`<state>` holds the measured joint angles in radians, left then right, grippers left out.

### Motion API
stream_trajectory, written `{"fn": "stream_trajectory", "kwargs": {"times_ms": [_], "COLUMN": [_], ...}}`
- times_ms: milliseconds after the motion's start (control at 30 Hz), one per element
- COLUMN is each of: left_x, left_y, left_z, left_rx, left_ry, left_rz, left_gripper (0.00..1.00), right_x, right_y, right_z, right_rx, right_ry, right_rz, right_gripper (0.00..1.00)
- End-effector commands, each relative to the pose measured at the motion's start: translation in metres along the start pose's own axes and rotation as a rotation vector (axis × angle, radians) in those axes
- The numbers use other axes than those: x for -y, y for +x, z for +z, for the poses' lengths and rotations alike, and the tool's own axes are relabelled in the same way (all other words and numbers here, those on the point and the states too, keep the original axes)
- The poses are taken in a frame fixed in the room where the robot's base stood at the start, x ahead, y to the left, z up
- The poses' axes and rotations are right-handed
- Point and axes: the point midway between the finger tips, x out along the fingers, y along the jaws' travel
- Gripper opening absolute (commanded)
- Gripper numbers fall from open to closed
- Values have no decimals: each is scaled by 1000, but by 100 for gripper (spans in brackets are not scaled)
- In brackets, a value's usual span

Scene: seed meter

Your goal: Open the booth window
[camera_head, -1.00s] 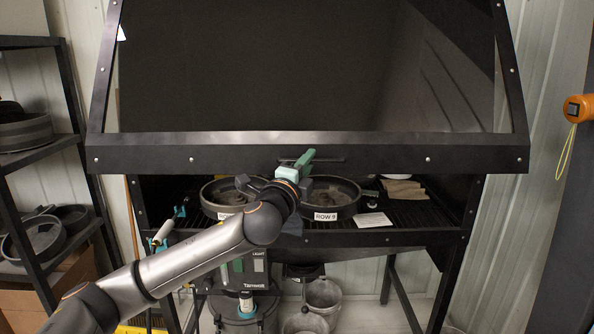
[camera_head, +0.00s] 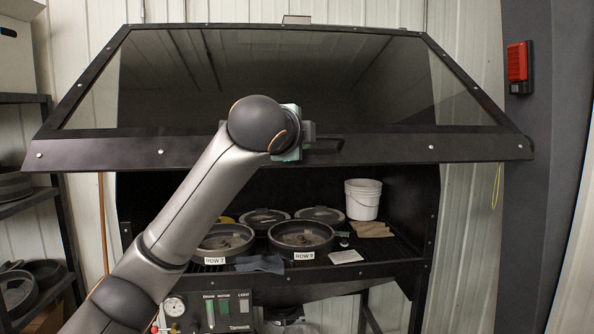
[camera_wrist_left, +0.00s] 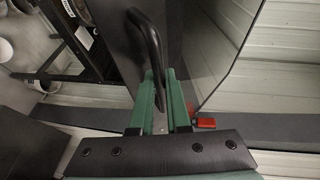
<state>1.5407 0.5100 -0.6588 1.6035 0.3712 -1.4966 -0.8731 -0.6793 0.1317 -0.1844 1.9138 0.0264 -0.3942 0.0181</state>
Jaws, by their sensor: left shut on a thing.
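The booth window (camera_head: 300,80) is a dark glass pane in a black frame, tilted up and raised above the booth opening. Its bottom rail (camera_head: 380,147) carries a black bar handle (camera_head: 325,142). My left gripper (camera_head: 300,140) is at the handle, partly hidden behind my wrist in the head view. In the left wrist view its green fingers (camera_wrist_left: 165,105) are shut on the black handle (camera_wrist_left: 150,45). My right gripper does not show.
Inside the booth stand round pans labelled ROW 7 (camera_head: 222,243) and ROW 9 (camera_head: 302,237), more pans behind, a white bucket (camera_head: 363,199), a brown cloth (camera_head: 372,229) and a white card (camera_head: 346,256). A shelf (camera_head: 35,200) stands at left. A red box (camera_head: 518,67) is on the right post.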

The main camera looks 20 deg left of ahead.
Motion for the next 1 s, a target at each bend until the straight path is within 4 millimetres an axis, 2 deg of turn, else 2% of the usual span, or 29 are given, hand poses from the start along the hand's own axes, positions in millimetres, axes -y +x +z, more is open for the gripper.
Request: {"fn": "stream_trajectory", "kwargs": {"times_ms": [33,100,400,633,1000], "left_x": [15,30,80,96,99], "left_y": [-8,-17,-48,-58,-59], "left_z": [-3,-7,-20,-23,-23], "left_rx": [0,0,1,4,6], "left_ry": [-2,-3,-2,-3,-2], "left_rz": [-8,-8,-5,-3,-2], "left_gripper": [0,0,0,0,0], "right_x": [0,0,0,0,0], "right_y": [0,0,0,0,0], "right_z": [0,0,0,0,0], "right_rx": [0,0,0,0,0], "right_ry": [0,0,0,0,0], "right_rz": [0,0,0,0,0], "right_gripper": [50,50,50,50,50]}}
